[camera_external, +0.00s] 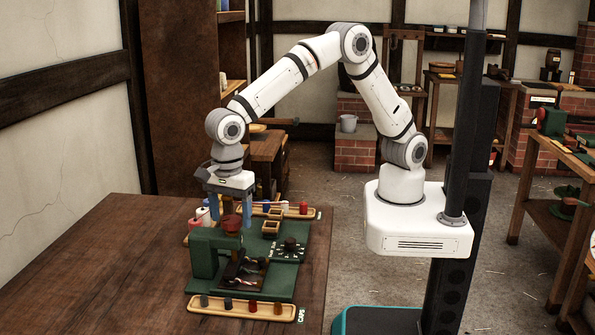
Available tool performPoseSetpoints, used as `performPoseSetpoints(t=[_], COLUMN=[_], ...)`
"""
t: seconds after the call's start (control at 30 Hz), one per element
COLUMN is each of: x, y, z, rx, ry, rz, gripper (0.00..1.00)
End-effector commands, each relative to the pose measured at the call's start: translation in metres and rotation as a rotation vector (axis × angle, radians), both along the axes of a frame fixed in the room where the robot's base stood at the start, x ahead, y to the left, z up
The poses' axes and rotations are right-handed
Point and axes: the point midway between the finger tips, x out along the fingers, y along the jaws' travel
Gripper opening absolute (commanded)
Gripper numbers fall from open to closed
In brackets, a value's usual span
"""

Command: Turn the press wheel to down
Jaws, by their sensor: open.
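The press wheel (232,224) looks like a small red-brown knob on top of the green press (205,254), which stands at the front left of a green base board. My gripper (230,214) points straight down above the press, with one blue finger to the left and one to the right of the wheel in the picture. The jaws are apart. I cannot tell from this view whether the fingertips are level with the wheel or touch it. The wheel's turned position is too small to read.
A black dial (290,244) and small wooden boxes (271,226) are on the board. A wooden tray with several caps (243,308) lies in front. Another tray with small bottles (303,208) lies behind. The wooden table (110,270) is clear at the left.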

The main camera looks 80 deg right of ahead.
Motion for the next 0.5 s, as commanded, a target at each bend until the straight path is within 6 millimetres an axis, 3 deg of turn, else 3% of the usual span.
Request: performPoseSetpoints(t=[0.3, 0.5], x=[0.001, 0.0], y=[0.0, 0.0], z=[0.051, 0.072], rx=[0.003, 0.002], ry=[-0.003, -0.001], rz=[0.0, 0.0], gripper=[0.67, 0.67])
